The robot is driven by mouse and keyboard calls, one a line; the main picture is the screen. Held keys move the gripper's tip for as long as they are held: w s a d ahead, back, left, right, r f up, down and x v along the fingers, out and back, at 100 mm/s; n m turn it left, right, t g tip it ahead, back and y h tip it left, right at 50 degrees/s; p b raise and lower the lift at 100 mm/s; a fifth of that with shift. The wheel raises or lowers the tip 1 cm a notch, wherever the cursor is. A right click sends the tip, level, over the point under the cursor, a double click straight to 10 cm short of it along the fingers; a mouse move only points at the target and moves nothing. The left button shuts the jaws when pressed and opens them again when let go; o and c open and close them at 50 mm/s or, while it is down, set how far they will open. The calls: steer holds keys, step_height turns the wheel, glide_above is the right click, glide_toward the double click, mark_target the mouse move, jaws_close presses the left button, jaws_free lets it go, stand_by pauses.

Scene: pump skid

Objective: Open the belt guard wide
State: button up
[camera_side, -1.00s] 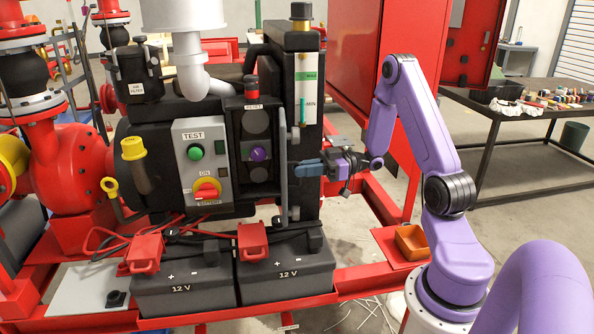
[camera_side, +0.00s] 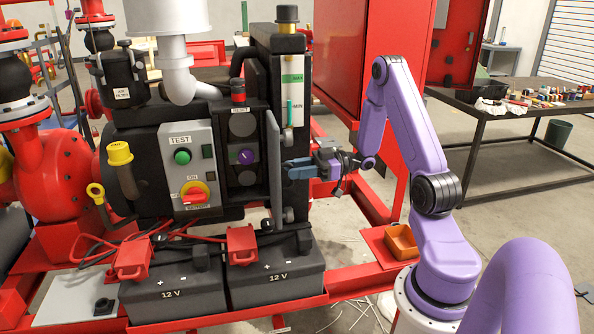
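The belt guard (camera_side: 273,165) is a narrow grey panel on the right side of the black engine housing. It stands swung out and is seen almost edge-on. The recess to its left is exposed, with dark round pulleys and a purple hub (camera_side: 246,157). My gripper (camera_side: 287,168) is to the right of the guard, with its blue fingers pointing left and their tips at the panel. I cannot tell whether they touch or grip it, and the finger gap is unclear.
The control box (camera_side: 190,165) with a green button and red switch is left of the recess. Two 12 V batteries (camera_side: 275,280) stand below. A tall black tank (camera_side: 292,60) and red cabinet (camera_side: 340,70) stand behind. An orange bin (camera_side: 401,241) sits on the frame at right.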

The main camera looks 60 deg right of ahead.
steer(key=shift+s, duration=0.1)
steer(key=v, duration=1.7)
steer(key=shift+d, duration=0.15)
